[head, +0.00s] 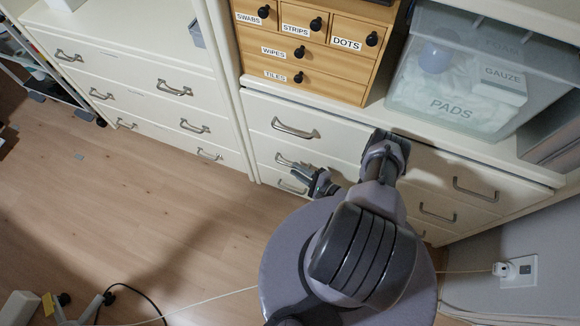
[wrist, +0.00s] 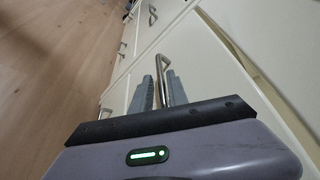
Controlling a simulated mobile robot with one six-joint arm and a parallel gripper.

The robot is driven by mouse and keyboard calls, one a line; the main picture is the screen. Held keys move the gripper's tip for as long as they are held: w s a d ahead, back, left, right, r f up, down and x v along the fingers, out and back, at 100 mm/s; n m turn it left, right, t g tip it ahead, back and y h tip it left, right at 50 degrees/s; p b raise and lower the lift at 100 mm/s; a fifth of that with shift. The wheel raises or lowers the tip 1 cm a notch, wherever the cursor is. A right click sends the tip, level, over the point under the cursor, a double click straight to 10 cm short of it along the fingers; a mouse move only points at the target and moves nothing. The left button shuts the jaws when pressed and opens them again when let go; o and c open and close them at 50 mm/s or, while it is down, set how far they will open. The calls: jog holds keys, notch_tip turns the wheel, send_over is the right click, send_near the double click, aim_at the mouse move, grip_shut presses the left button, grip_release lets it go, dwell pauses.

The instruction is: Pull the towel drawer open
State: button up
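The cream drawer unit (head: 345,148) under the counter has two columns of drawers with metal bar handles. No drawer label is readable, so I cannot tell which one is the towel drawer. My gripper (head: 313,179) is at the left column, at the middle drawer's handle (head: 285,160), below the top drawer's handle (head: 296,129). In the wrist view the bar handle (wrist: 158,62) runs between the two grey fingers (wrist: 160,90), which are close together around it. The fingers look shut on it; firm contact is hard to see. This drawer's front looks flush with its neighbours.
Another cream drawer unit (head: 135,66) stands to the left. A wooden organiser (head: 343,60) and a clear bin (head: 455,90) marked PADS stand on the counter. The floor (head: 130,190) to the left is mostly clear; a cable crosses it. A socket (head: 519,271) is on the right wall.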

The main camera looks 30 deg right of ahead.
jog(key=b+x, duration=0.1)
jog(key=x, duration=0.3)
jog(key=shift+w, duration=0.15)
grip_shut()
dwell(1.3)
